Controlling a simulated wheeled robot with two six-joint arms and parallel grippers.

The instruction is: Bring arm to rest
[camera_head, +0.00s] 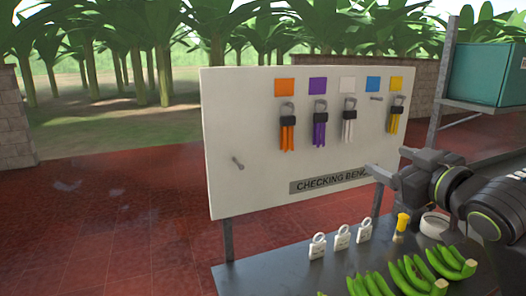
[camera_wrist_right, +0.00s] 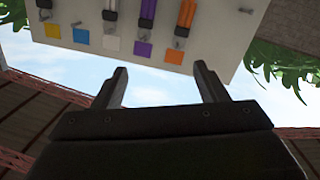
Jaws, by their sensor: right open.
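My right gripper (camera_head: 386,162) comes in from the right in the head view. It is held in the air in front of the white board's lower right part, above the dark bench. Its two fingers are apart with nothing between them. In the right wrist view the open fingers (camera_wrist_right: 160,72) show empty against the sky, pointing toward the upside-down board (camera_wrist_right: 100,48). My left gripper is in neither view.
The white board (camera_head: 245,130) carries colored squares and hanging tagged strips. The bench (camera_head: 250,278) below holds green bananas (camera_head: 410,275), several white tags (camera_head: 342,237), a yellow-capped item (camera_head: 402,222) and a white ring (camera_head: 435,225). A teal crate (camera_head: 485,75) sits on a shelf at right. The left floor is clear.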

